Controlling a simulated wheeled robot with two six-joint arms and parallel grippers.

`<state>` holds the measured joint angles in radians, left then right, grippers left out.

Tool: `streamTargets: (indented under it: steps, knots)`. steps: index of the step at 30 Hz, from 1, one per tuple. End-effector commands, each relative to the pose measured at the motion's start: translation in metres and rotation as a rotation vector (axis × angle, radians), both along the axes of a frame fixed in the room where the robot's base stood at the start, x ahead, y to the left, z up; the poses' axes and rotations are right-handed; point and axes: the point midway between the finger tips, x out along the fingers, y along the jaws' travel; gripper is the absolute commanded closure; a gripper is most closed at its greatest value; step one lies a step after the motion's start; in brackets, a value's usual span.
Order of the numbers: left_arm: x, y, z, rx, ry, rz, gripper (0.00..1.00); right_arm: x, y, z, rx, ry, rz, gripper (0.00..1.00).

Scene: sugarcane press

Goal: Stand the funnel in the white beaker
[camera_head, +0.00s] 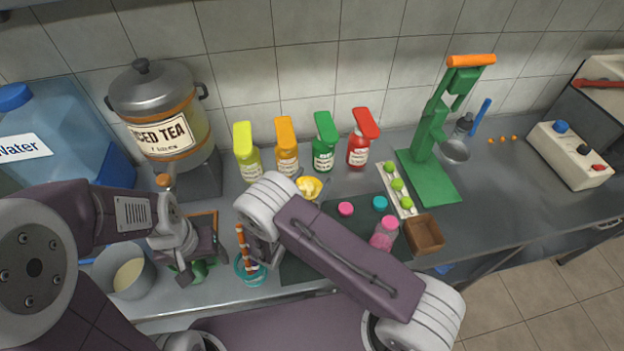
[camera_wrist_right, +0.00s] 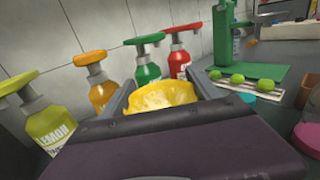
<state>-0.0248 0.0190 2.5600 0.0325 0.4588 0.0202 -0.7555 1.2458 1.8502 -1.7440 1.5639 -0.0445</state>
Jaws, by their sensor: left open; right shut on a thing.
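A yellow, wide-mouthed piece that looks like the funnel (camera_head: 309,187) is in front of the orange and green bottles in the head view. In the right wrist view the yellow funnel (camera_wrist_right: 160,97) sits between the two fingers of my right gripper (camera_wrist_right: 160,100), which is shut on it. Its lower part is hidden by my gripper body. In the head view my right forearm and wrist hide most of that gripper. My left gripper (camera_head: 187,250) is open over the counter at the left, above a partly hidden green object. I cannot make out a white beaker in either view.
A lemon bottle (camera_head: 246,158), orange bottle (camera_head: 287,152), green bottle (camera_head: 324,150) and red bottle (camera_head: 358,150) line the wall. The green press (camera_head: 430,175) stands right. A grey pot (camera_head: 128,272) and a teal cup with striped straws (camera_head: 250,272) are near the front edge.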

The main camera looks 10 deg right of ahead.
Motion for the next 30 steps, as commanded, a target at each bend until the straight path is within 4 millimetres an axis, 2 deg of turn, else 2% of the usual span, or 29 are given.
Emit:
streamTargets:
  steps: [3, 23, 24, 26, 30]
  knots:
    - [0.0, -0.0001, -0.0079, 0.0, 0.0, 0.0, 0.31, 0.0, 0.0, -0.0089, 0.0, 0.0, 0.0, 0.74]
    - [0.0001, 0.0, -0.0092, 0.0, 0.0, 0.0, 0.31, 0.0, 0.0, -0.0098, 0.001, -0.001, 0.0, 0.74]
    - [0.0001, 0.0, -0.0092, 0.0, 0.0, 0.0, 0.31, 0.0, 0.0, -0.0098, 0.001, -0.001, 0.0, 0.2]
    - [0.0001, 0.0, -0.0092, 0.0, 0.0, 0.0, 0.31, 0.0, 0.0, -0.0098, 0.001, -0.001, 0.0, 0.04]
    - [0.0001, 0.0, -0.0092, 0.0, 0.0, 0.0, 0.31, 0.0, 0.0, -0.0098, 0.001, -0.001, 0.0, 0.03]
